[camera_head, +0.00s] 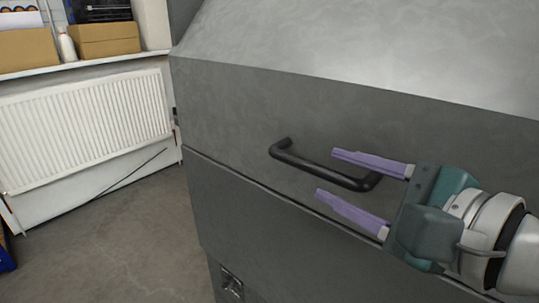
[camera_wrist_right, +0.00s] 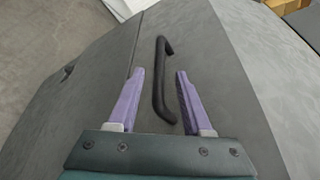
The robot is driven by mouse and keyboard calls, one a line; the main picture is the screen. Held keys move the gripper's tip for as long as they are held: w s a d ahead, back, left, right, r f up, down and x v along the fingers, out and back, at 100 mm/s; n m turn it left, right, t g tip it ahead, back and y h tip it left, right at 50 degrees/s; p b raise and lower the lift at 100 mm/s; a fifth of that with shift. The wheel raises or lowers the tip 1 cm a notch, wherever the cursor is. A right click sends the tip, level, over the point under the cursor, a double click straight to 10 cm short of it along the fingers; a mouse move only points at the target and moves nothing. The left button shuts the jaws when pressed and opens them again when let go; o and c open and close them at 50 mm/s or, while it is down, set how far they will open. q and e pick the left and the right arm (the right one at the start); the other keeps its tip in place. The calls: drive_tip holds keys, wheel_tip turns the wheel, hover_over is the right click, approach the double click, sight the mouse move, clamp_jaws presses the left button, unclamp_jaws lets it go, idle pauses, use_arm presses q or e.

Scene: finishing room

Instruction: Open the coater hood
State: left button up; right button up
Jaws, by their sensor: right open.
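The coater hood (camera_head: 240,105) is the large grey upper body with a sloped top. It sits down on the lower body, with a seam line between them. A black bar handle (camera_head: 312,167) is fixed to its front face. My right gripper (camera_head: 325,174) is open, with its purple fingers pointing left at the handle's right end. My left gripper is not in view.
A white radiator (camera_head: 85,130) is on the wall at left, under a shelf (camera_head: 85,66) with cardboard boxes (camera_head: 105,38) and a white bottle (camera_head: 66,45). A latch (camera_head: 232,284) is on the lower body.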

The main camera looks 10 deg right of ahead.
sight(325, 173)
drive_tip(key=x, duration=0.5)
drive_tip(key=shift+w+a, duration=0.1)
drive_tip(key=shift+w, duration=0.15)
clamp_jaws()
idle(1.2)
